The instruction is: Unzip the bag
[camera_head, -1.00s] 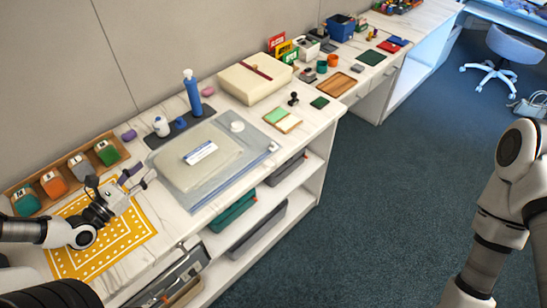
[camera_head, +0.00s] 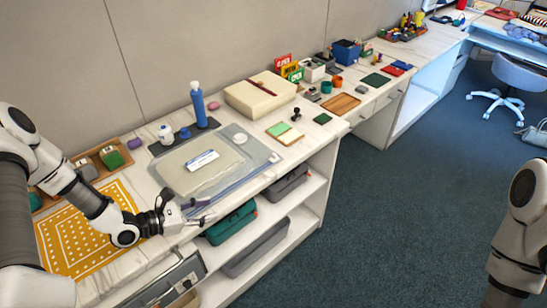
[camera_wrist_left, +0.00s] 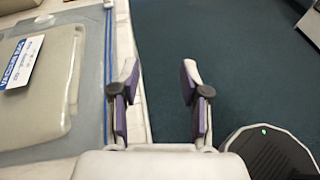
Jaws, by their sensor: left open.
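The bag (camera_head: 262,151) is a clear flat pouch lying on the counter, with a beige padded block and a white label (camera_head: 202,160) inside. In the left wrist view the bag (camera_wrist_left: 90,110) fills the left side, and a blue zip strip (camera_wrist_left: 108,60) runs along its edge near the counter's front. A small pale piece at the strip's top end may be the slider. My left gripper (camera_head: 203,210) is at the counter's front edge, beside the bag's near corner. Its purple-padded fingers (camera_wrist_left: 160,82) are apart and empty, over the floor side of the edge. My right gripper is out of view.
A beige box (camera_head: 260,95) and notepads (camera_head: 285,133) stand to the right. Open shelves with grey and green bins (camera_head: 230,222) are below.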

